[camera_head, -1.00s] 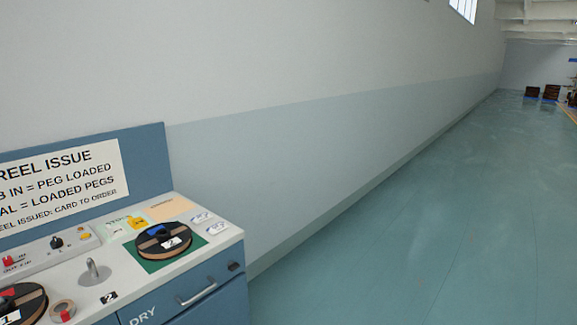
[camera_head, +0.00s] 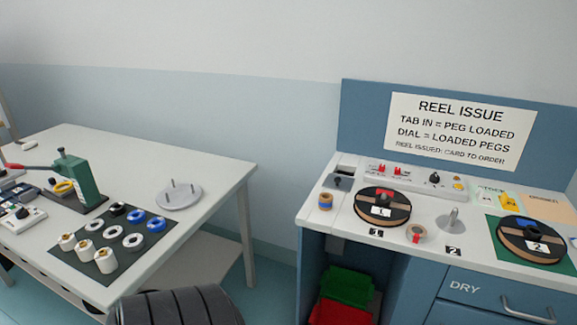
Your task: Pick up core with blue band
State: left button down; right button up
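A small tan core with a blue band (camera_head: 325,201) stands on the left end of the blue and white reel bench (camera_head: 311,226). A similar tan core with a red band (camera_head: 416,233) sits farther right, in front of the reel marked 1. Neither of my grippers is in view, and nothing touches the blue-banded core.
Reel 1 (camera_head: 370,213) and reel 2 (camera_head: 518,247) sit on the bench with a bare peg (camera_head: 452,221) between them. Left stands a white table (camera_head: 215,165) with rolls and a green press (camera_head: 78,178). A dark ribbed object (camera_head: 175,308) is at the bottom.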

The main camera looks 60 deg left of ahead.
aim_at(326, 200)
jog(key=u, duration=1.65)
jog(key=i+l+u, duration=0.15)
jog(key=l, duration=0.35)
jog(key=i+l+u, duration=0.15)
jog(key=l, duration=0.35)
jog(key=i+l+u, duration=0.15)
jog(key=l, duration=0.35)
jog(key=l+u, duration=0.15)
jog(key=l, duration=0.35)
